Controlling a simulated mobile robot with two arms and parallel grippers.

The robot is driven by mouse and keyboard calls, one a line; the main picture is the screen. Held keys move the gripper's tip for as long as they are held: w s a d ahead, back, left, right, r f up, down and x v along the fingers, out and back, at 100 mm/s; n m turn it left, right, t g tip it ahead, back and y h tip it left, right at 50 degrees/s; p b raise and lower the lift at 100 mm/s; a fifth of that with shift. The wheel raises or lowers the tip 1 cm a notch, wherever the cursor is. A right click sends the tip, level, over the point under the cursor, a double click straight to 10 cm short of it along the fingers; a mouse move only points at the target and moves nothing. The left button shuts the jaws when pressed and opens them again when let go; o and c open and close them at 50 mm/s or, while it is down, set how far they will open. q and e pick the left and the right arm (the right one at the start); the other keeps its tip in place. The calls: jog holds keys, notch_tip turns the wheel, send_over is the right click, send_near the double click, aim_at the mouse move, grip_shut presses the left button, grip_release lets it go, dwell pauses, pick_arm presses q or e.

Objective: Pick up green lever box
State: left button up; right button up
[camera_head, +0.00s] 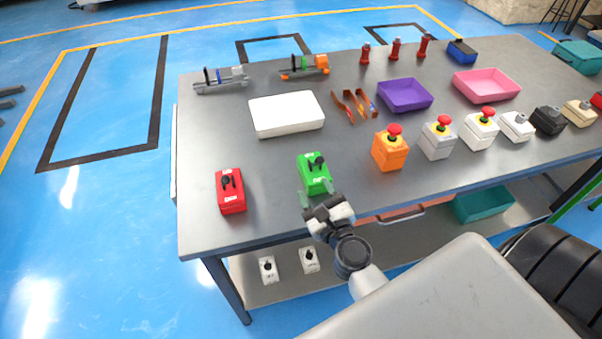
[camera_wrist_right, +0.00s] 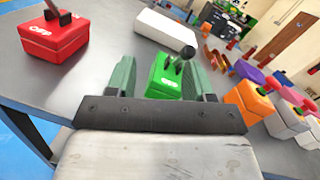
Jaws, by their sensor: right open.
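The green lever box (camera_head: 314,176) stands on the grey table near its front edge, with a black lever on top. My right gripper (camera_head: 318,199) is open just in front of it, its fingers pointing toward the box. In the right wrist view the green lever box (camera_wrist_right: 165,80) shows between the two green fingers of the right gripper (camera_wrist_right: 166,84). I cannot tell whether either finger touches it. My left gripper is not in view.
A red lever box (camera_head: 231,192) stands to the left on the table (camera_head: 270,222). A white box (camera_head: 286,114) lies behind. An orange emergency-stop box (camera_head: 390,152) stands to the right, with several similar boxes beyond. A purple tray (camera_head: 405,95) is farther back.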

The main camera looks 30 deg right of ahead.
aim_at(319, 161)
jog(key=w+d+m+h, duration=0.1)
jog(key=m, duration=0.1)
jog(key=w+d+m+h+p, duration=0.1)
jog(key=w+d+m, duration=0.1)
jog(key=m, duration=0.1)
jog(key=w+d+m+g+h, duration=0.1)
jog(key=w+m, duration=0.1)
jog(key=shift+d+r+m+h, duration=0.2)
jog(key=shift+m+h, duration=0.1)
jog(key=shift+m, duration=0.1)
jog(key=x, duration=0.5)
jog(key=shift+w+d+f+p, duration=0.25)
jog(key=shift+d+f+p, duration=0.05)
jog(key=shift+f, duration=0.1)
jog(key=shift+s+a+r, duration=0.1)
jog(key=shift+c, duration=0.7)
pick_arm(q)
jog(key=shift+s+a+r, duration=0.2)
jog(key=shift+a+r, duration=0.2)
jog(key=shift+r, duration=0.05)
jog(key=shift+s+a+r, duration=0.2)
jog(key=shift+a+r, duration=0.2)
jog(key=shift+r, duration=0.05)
pick_arm(e)
grip_shut()
